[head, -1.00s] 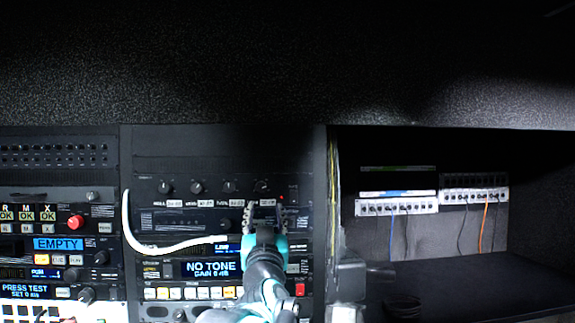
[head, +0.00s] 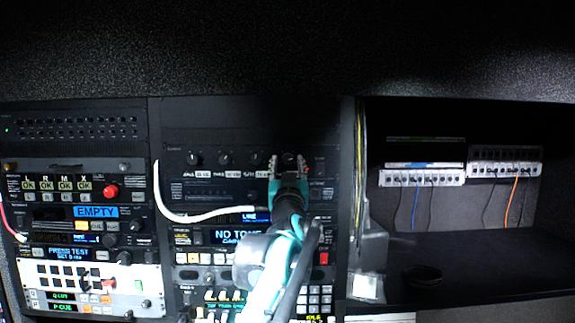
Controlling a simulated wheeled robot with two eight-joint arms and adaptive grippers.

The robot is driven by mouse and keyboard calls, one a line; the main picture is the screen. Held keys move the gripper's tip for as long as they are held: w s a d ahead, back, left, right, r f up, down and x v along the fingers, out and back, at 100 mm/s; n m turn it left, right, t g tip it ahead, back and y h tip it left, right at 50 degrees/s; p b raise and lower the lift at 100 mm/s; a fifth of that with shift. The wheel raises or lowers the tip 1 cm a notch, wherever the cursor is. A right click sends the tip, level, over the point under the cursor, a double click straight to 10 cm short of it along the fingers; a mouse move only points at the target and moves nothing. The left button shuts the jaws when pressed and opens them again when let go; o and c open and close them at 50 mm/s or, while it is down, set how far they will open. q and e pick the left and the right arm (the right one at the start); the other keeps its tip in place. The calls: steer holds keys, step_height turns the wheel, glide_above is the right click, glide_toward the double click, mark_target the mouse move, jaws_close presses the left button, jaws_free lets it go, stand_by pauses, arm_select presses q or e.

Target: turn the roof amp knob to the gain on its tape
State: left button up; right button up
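A dark amp panel near the top of the middle rack carries a row of small round knobs, with white tape labels (head: 233,174) below them. The left knob (head: 193,159), two middle knobs (head: 225,159) and (head: 256,159), and a right knob (head: 289,158) show. The tape writing is too small to read surely, so I cannot tell which is the roof knob. My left gripper (head: 288,162) is at the right knob, its fingers open to either side of it; contact is not clear. It hides any tape under that knob. My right gripper is not in view.
A white cable (head: 190,217) loops below the knobs. A NO TONE display (head: 235,236) is partly hidden by my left arm. A left rack has a red button (head: 110,191) and an EMPTY display (head: 97,212). Patch strips (head: 420,178) hang above a dark shelf (head: 480,265) at right.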

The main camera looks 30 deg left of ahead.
arm_select(q)
jaws_close()
steer(key=shift+m+h, duration=0.4)
steer(key=shift+m, duration=0.2)
steer(key=m+h, duration=0.1)
steer(key=m, duration=0.1)
steer(key=m+t, duration=0.1)
steer(key=m, duration=0.1)
steer(key=shift+s+a+h, duration=0.1)
steer(key=shift+a+h, duration=0.05)
steer(key=shift+h, duration=0.25)
steer(key=shift+a+r+m+h+p, duration=0.1)
steer(key=shift+m+h+p, duration=0.3)
steer(key=shift+m+h, duration=0.8)
steer(key=shift+a+r+m+h+p, duration=0.1)
steer(key=shift+m+h+p, duration=0.3)
steer(key=shift+m, duration=1.5)
steer(key=shift+d, duration=0.1)
steer(key=shift+o, duration=1.2)
jaws_free()
